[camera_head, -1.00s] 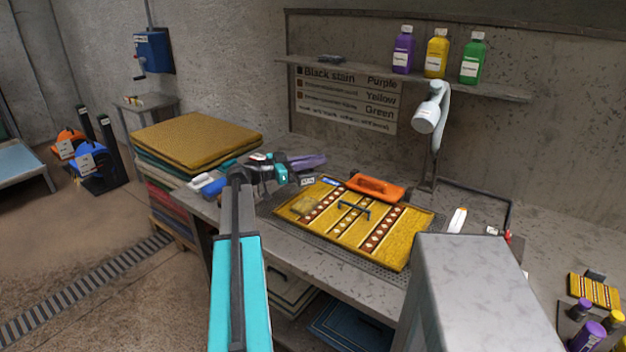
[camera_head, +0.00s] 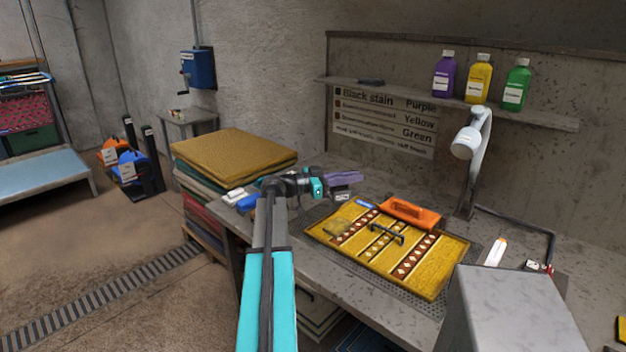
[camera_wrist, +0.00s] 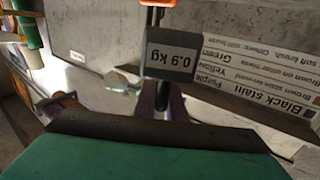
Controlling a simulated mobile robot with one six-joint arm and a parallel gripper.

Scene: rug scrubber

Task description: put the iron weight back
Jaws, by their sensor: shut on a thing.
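The iron weight (camera_wrist: 172,62) is a dark grey block with a white "0.9 kg" label, upside down in the wrist view. My gripper (camera_wrist: 160,98) is shut on it; its purple fingers are partly hidden behind the block. In the head view, my gripper (camera_head: 342,179) is above the left end of the workbench, left of the rug. The weight shows there as a small dark shape with a pale label (camera_head: 342,197) just under the fingers. I cannot tell its exact height above the bench.
The patterned yellow rug (camera_head: 435,277) lies on the bench with an orange brush (camera_head: 411,213) on it. A rug stack (camera_head: 235,157) stands left of my gripper. A lamp (camera_head: 467,143) rises behind, below a shelf (camera_head: 550,121) with purple, yellow and green bottles.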

